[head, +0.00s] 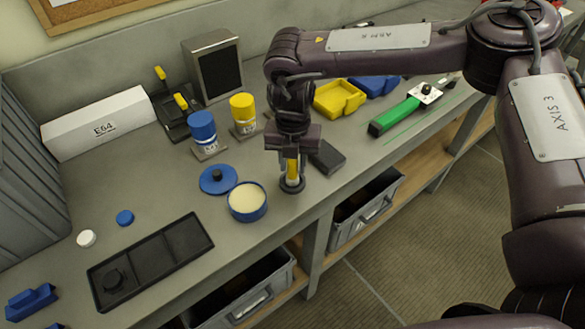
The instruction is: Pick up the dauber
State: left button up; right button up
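The dauber seems to be the upright yellow-handled piece (292,176) standing in a dark round base on the bench, just right of an open blue tin (247,208) with cream contents. My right gripper (292,163) points straight down over it, with its fingers on either side of the yellow handle. The fingers hide the handle's upper part, and I cannot tell whether they press on it. My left gripper is not in view.
A blue lid (218,179) lies behind the tin. A dark block (327,158) lies close to the right of my gripper. Blue (202,129) and yellow (243,109) bottles stand behind. A black tray (151,263) lies front left. The bench's front edge is near.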

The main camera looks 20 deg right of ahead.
jog(key=shift+c, duration=1.2)
grip_shut()
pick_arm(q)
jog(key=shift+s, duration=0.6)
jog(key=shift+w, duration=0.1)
pick_arm(e)
jog(key=shift+r, duration=0.15)
jog(key=shift+w+r, duration=0.1)
jog(key=shift+r, duration=0.4)
notch_tip(320, 180, up, 8)
jog(key=shift+f+b, duration=0.1)
jog(key=shift+b, duration=0.9)
pick_arm(q)
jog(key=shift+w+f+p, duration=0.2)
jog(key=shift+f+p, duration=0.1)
jog(key=shift+p, duration=0.4)
pick_arm(e)
notch_tip(320, 180, up, 11)
